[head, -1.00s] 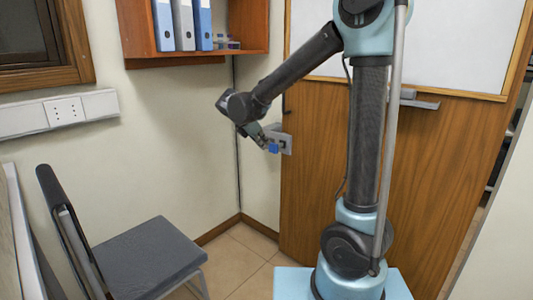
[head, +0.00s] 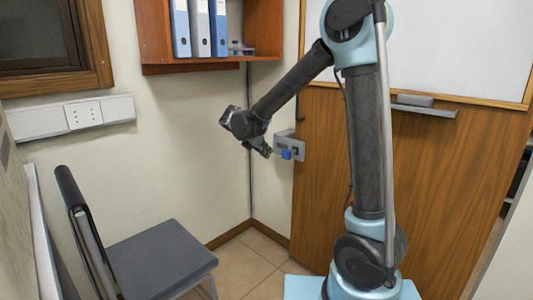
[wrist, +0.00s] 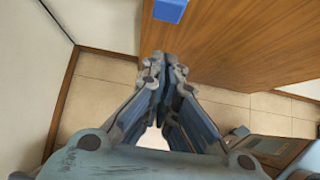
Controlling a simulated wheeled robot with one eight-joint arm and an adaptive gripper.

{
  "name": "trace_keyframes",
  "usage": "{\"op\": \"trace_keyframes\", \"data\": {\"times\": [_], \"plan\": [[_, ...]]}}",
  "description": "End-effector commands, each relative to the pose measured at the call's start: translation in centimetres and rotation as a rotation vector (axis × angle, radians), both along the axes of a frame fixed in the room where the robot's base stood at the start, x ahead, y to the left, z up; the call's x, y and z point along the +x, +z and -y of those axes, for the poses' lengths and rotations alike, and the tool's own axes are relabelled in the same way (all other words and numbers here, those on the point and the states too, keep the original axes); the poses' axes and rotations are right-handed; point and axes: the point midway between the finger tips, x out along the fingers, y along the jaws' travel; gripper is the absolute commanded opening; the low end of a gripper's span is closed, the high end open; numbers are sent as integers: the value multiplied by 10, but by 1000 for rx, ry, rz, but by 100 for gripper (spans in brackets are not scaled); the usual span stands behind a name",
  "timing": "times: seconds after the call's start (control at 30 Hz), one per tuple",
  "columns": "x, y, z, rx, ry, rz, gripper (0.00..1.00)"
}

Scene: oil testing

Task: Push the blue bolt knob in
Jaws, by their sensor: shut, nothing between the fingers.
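The blue bolt knob (head: 286,154) sits at the grey metal bolt (head: 299,146) on the left edge of the wooden door (head: 325,200). In the wrist view the blue knob (wrist: 170,10) shows at the top edge, partly cut off, beyond my fingertips.
A grey chair (head: 160,255) stands at the lower left. A wooden shelf (head: 200,67) with binders hangs above left. A whiteboard (head: 450,50) with a ledge is on the upper door. The wall corner is close left of the bolt; tiled floor below is clear.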

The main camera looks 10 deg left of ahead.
Motion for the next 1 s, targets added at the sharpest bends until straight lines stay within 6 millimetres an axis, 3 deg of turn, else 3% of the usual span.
{"op": "trace_keyframes", "data": {"times": [0.4, 0.7, 1.0], "plan": [[42, -52, 33, 1, -3, 1, 0], [67, -50, 53, 1, -2, 0, 0], [71, -50, 56, 1, -1, 0, 0]]}}
